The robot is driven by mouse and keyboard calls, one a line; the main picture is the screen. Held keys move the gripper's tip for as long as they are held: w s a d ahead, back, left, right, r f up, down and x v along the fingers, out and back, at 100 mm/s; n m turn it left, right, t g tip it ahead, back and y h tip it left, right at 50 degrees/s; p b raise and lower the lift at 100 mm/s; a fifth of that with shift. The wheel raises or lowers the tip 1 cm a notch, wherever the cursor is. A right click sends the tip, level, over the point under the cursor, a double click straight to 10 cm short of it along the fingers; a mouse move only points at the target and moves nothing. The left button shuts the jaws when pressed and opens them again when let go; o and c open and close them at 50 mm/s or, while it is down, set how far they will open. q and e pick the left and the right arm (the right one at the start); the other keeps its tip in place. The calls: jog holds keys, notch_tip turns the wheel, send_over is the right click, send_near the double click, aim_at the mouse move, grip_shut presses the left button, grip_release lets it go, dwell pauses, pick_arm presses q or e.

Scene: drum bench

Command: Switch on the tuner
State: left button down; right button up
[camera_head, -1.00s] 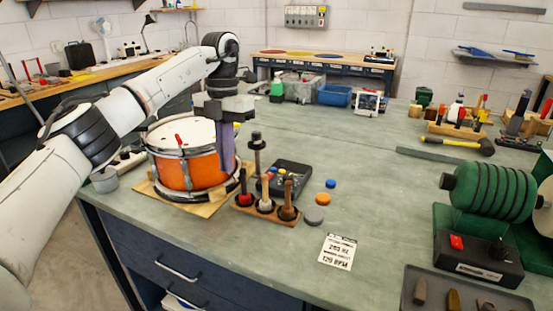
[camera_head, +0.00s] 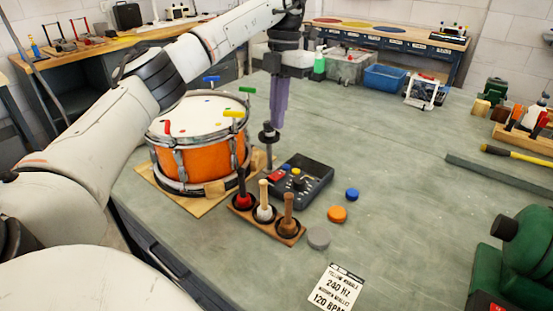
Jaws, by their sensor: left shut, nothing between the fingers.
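The tuner is probably the dark box (camera_head: 311,184) on the bench right of the drum. My right gripper is out of view.
The orange drum (camera_head: 186,162) stands left of the box, with coloured keys at its rim. A wooden rack (camera_head: 290,238) of mallets stands in front. Blue (camera_head: 352,194), orange (camera_head: 337,214) and grey (camera_head: 318,238) discs and a printed card (camera_head: 336,288) lie nearby. The bench's middle right is clear.

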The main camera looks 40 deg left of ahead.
pick_arm(q)
send_near(273, 178)
jog(key=f, duration=0.5)
jog(key=shift+s, duration=0.35)
jog(key=shift+f, duration=0.7)
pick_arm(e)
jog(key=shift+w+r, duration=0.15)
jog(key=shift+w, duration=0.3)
pick_arm(q)
jog(key=shift+d, duration=0.1)
